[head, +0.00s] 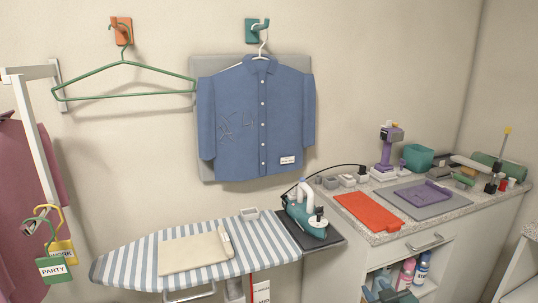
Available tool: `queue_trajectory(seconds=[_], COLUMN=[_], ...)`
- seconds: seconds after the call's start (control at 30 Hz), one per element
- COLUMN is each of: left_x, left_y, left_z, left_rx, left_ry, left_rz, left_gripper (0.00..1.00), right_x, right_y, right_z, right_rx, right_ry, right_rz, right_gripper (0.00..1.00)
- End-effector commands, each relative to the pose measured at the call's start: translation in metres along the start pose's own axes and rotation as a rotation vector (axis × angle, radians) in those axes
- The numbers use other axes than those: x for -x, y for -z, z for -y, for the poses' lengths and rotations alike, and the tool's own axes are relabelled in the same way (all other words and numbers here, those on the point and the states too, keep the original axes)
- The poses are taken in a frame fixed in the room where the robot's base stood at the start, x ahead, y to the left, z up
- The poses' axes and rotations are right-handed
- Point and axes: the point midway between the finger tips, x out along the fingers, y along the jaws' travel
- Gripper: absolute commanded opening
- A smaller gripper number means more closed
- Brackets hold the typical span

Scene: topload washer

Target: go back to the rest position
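My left gripper is not in view.
A striped ironing board (115,267) bears a beige folded cloth (190,254). A teal iron (306,218) stands at its right end. The cabinet counter (385,236) holds a red mat (368,211) and several tools. A blue shirt (240,120) hangs on the wall.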

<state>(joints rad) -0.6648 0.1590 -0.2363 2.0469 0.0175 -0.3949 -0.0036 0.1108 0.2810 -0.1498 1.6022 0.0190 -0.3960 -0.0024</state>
Motion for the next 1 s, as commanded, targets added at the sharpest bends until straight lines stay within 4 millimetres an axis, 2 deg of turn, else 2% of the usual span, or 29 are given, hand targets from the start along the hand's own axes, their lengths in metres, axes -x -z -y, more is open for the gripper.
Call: queue_trajectory(seconds=[0.03,0.17,0.2,0.3,0.4,0.5,0.67,1.0], left_x=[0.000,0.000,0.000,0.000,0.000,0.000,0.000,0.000], left_y=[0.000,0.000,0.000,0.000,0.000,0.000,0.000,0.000], left_z=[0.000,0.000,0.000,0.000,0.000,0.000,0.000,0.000], left_rx=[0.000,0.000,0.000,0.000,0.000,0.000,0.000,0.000], left_ry=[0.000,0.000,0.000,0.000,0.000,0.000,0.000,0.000], left_rz=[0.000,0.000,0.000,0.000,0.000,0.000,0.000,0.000], left_gripper=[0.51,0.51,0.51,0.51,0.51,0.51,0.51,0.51], right_x=[0.022,0.083,0.104,0.153,0.193,0.219,0.235,0.234], right_y=[-0.027,-0.077,-0.089,-0.111,-0.123,-0.128,-0.130,-0.131], right_z=[0.027,0.087,0.103,0.136,0.158,0.170,0.177,0.177], right_rx=[-0.015,-0.064,-0.082,-0.129,-0.170,-0.199,-0.217,-0.217], right_ry=[0.041,0.133,0.158,0.210,0.245,0.265,0.276,0.276], right_rz=[0.035,0.113,0.137,0.192,0.236,0.265,0.283,0.283], right_gripper=[0.32,0.32,0.32,0.32,0.32,0.32,0.32,0.32])
